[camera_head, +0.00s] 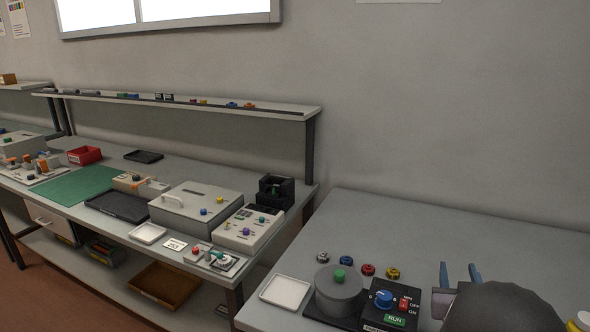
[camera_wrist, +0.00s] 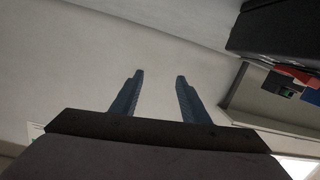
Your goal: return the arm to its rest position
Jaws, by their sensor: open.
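My gripper (camera_head: 459,274) is at the lower right of the head view, above the right-hand grey table (camera_head: 440,230), with its two blue-grey fingers pointing up in the picture. In the wrist view my gripper (camera_wrist: 159,88) has its fingers apart with nothing between them. The gripper is open and empty. A dark rounded part of my arm fills the lower right corner of the head view and hides the table behind it.
Left of my gripper stand a control box (camera_head: 390,305) with a blue knob, a round grey device (camera_head: 338,290) and a white tray (camera_head: 285,292). Several small coloured caps (camera_head: 368,270) lie behind them. The table's back right is clear. A cluttered bench (camera_head: 180,165) stands at left.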

